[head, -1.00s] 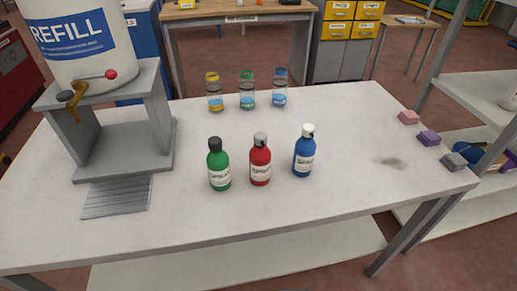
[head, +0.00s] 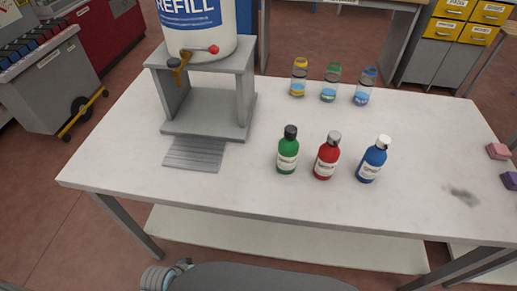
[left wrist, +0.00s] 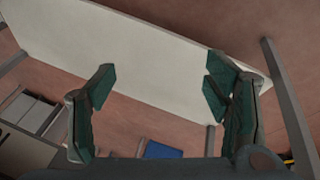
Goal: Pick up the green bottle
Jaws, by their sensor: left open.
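The green bottle (head: 287,152) stands upright on the white table, with a black cap and a white label. It is the leftmost of a row with a red bottle (head: 327,157) and a blue bottle (head: 372,160). In the left wrist view my left gripper (left wrist: 158,88) is open with nothing between its fingers. A pale flat surface shows beyond it; no bottle is visible there. In the head view part of my arm is at the bottom edge, well below the bottles, and its fingers are not visible. My right gripper is not in view.
The white table (head: 235,185) is clear in front of the bottles. A grey stand (head: 203,127) with a REFILL container (head: 200,28) is at its left. Three small jars with yellow (head: 299,80), green (head: 329,84) and blue (head: 364,86) tops stand behind. Pink (head: 498,151) and purple (head: 510,180) blocks lie at right.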

